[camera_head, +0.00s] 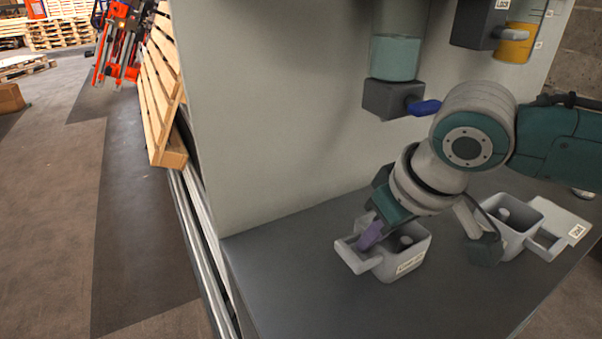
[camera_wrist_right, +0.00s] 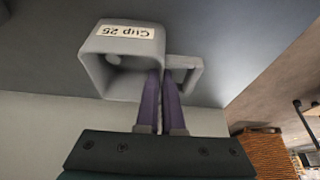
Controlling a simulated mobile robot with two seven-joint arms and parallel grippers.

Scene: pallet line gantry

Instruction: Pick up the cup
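A grey square cup (camera_head: 410,264) with a loop handle on its left and a label on its front is at the dark counter in the head view. In the right wrist view the cup (camera_wrist_right: 97,68) reads "Cup 25", upside down. My right gripper (camera_head: 370,235) comes down at the cup's handle side. In the wrist view its purple fingers (camera_wrist_right: 164,84) are close together at the wall between the cup's opening and the handle, one on each side. They look shut on that wall. Whether the cup touches the counter is unclear. My left gripper is not in view.
A second grey cup (camera_head: 510,242) stands to the right. Above hang a dispenser with teal liquid (camera_head: 394,58) and blue lever (camera_head: 424,108), and one with yellow liquid (camera_head: 514,46). A pale panel (camera_head: 270,120) rises behind the counter (camera_head: 300,297). The counter's left front is clear.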

